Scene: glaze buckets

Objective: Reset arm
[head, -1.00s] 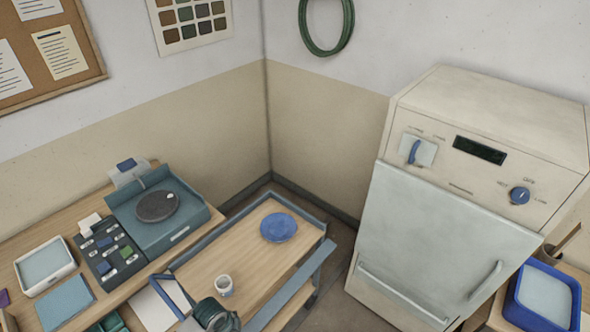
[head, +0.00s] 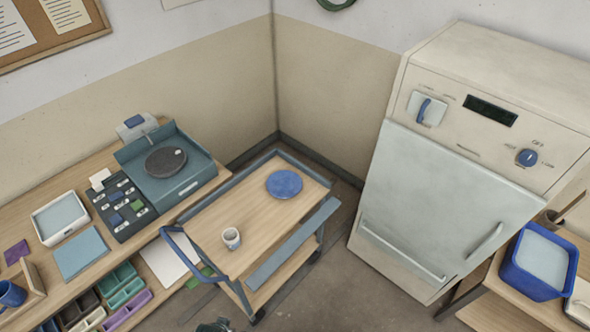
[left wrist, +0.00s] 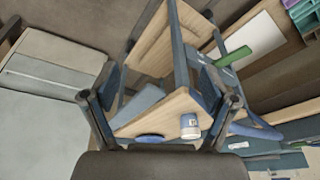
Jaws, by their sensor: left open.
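My left gripper (left wrist: 158,98) is open in the left wrist view, with its two dark fingers wide apart and nothing between them. Beyond them are the cart's wooden top, a white mug (left wrist: 190,128) and the edge of a blue plate (left wrist: 150,138). In the head view the mug (head: 231,238) stands upright near the front end of the cart (head: 248,228), and the plate (head: 285,184) lies near its far end. Only a small dark piece, apparently of my left arm, shows at the head view's bottom edge. My right gripper is not in view.
A large cream cabinet with dials (head: 450,180) stands right of the cart, its door closed. A blue tub (head: 532,268) sits on a bench at the right. The left bench holds a turntable unit (head: 167,163), a white tray (head: 60,217) and coloured bins. Floor shows between cart and cabinet.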

